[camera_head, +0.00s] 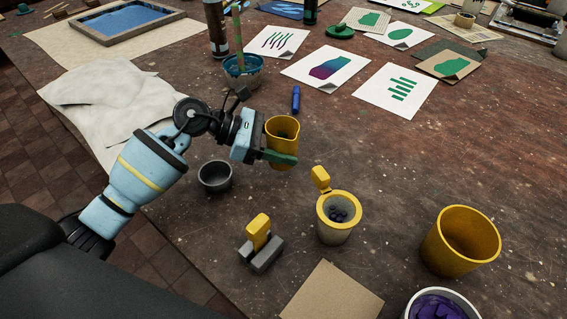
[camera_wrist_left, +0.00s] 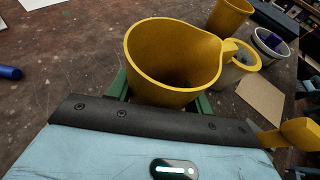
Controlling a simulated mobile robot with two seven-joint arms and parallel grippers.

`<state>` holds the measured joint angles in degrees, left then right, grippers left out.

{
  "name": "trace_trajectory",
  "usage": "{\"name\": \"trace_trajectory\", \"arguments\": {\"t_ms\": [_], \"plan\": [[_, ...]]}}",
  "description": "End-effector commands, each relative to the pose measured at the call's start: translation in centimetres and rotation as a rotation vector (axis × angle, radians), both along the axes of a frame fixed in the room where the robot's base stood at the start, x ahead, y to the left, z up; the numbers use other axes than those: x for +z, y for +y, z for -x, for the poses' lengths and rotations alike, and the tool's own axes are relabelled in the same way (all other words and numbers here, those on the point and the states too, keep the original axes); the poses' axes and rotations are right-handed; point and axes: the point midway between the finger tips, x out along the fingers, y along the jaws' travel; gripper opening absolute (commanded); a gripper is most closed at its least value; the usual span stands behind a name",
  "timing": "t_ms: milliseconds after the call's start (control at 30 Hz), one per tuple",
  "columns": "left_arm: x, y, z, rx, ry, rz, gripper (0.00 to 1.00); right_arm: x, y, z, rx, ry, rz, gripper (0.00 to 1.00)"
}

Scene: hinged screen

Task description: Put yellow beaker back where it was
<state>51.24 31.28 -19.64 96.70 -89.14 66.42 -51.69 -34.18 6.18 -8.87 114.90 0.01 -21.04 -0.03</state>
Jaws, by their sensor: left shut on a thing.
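The yellow beaker (camera_head: 275,142) is in my left gripper (camera_head: 284,157), near the middle of the head view. It looks upright and its open mouth faces up. The green fingers hold it around its lower part, and it appears to be above the table, though its base is partly hidden. In the left wrist view the beaker (camera_wrist_left: 160,72) fills the top middle, and its inside looks empty. The green fingers (camera_wrist_left: 162,98) show on both sides of it. My right gripper is not in view.
A yellow-rimmed pot (camera_head: 335,232) with dark bits, a yellow-handled tool (camera_head: 258,232) in a grey block, a dark bowl (camera_head: 214,184) and a larger yellow cup (camera_head: 448,248) stand nearby. Cardboard (camera_head: 330,294) and a purple-filled tub (camera_head: 440,305) lie in front. The right tabletop has bare room.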

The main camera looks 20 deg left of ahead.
Motion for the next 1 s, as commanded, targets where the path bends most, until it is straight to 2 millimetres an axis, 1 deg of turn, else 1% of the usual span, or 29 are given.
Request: {"name": "trace_trajectory", "arguments": {"t_ms": [100, 300, 367, 500, 600, 900, 1000], "plan": [[-1.0, 0.0, 0.0, 0.001, 0.0, 0.0, 0.24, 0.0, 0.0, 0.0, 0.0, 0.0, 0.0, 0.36], [-1.5, 0.0, 0.0, 0.001, -0.001, 0.0, 0.24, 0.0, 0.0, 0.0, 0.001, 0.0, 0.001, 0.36], [-2.1, 0.0, 0.0, 0.0, 0.001, 0.0, 0.24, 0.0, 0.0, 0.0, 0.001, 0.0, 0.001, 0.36], [-4.0, 0.0, 0.0, 0.002, 0.002, 0.001, 0.24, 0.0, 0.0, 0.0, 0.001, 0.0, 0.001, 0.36], [-4.8, 0.0, 0.0, 0.001, 0.0, 0.001, 0.24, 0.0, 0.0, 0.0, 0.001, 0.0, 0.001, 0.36], [-5.0, 0.0, 0.0, 0.0, -0.002, -0.001, 0.24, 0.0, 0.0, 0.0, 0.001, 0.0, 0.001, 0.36], [-5.4, 0.0, 0.0, 0.001, -0.001, -0.001, 0.24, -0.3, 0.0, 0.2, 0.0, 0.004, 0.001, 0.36]]}}
